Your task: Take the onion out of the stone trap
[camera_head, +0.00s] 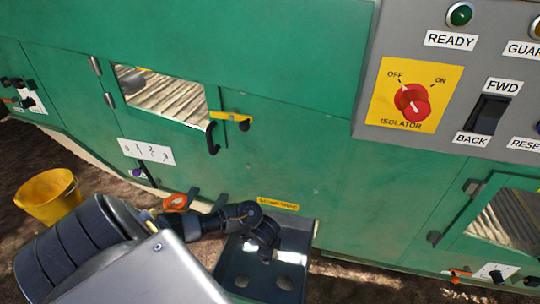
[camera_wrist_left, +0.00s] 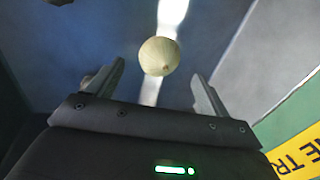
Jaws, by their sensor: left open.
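The stone trap (camera_head: 230,262) is a dark open metal tray low on the green machine, under a yellow label (camera_head: 278,204). My left gripper (camera_head: 266,250) reaches down into it from the left. In the left wrist view, a pale round onion (camera_wrist_left: 159,56) lies on the tray floor, lined up between the two spread fingers (camera_wrist_left: 158,72). The fingers appear apart from it. In the head view I cannot pick out the onion, as the gripper covers that spot. Roundish stones (camera_head: 284,283) lie in the front of the trap. My right gripper is not in view.
The trap's wall (camera_wrist_left: 250,75) runs close on the right in the wrist view. An orange-handled lever (camera_head: 174,202) is near my left arm. A yellow bucket (camera_head: 48,196) stands on the soil at left. The control panel (camera_head: 450,80) is at upper right.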

